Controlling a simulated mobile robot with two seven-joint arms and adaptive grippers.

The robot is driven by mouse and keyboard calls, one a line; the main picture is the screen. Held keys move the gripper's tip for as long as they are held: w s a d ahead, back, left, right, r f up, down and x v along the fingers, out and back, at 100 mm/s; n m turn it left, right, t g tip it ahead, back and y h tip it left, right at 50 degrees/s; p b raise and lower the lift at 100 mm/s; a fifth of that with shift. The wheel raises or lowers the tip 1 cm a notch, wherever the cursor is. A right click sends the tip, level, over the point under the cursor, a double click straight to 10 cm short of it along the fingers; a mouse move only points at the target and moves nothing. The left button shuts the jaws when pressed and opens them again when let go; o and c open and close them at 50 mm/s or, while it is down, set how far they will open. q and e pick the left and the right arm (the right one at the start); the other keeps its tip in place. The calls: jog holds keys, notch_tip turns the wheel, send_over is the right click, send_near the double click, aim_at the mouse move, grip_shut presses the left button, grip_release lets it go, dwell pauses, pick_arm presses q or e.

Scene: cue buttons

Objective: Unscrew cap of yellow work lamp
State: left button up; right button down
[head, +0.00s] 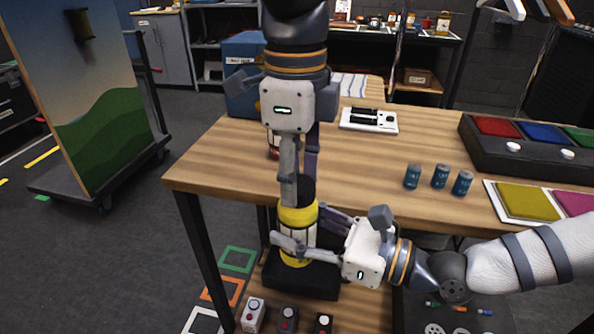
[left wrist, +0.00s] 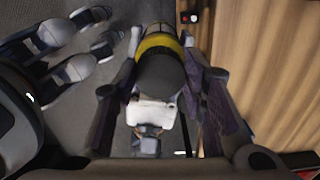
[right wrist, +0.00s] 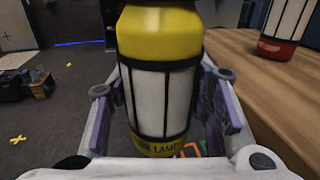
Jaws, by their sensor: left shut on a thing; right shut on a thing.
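The yellow work lamp (head: 298,217) is upright in front of the table's near edge, with a dark cap (head: 306,187) on top. My left gripper (head: 299,196) points down from above and is shut on the cap; in the left wrist view the round dark cap (left wrist: 160,74) is between its fingers. My right gripper (head: 305,232) comes from the right and is shut around the lamp's body. In the right wrist view the yellow top and white caged panel of the lamp (right wrist: 158,35) show between the fingers. Fingers hide parts of the body.
A red lamp (right wrist: 285,35) stands on the wooden table (head: 220,160), mostly behind my left gripper in the head view. Several blue cans (head: 440,176), a white device (head: 368,120) and a dark tray with coloured pads (head: 530,150) lie right. Small button boxes (head: 288,318) are below.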

pick_arm(q)
jog(key=n, duration=0.4)
jog(key=shift+d, duration=0.1)
jog(key=n, duration=0.3)
jog(key=shift+r+n, duration=0.1)
jog(key=shift+n, duration=0.3)
jog(key=n, duration=0.5)
jog(key=shift+n, duration=0.3)
jog(key=o, duration=1.3)
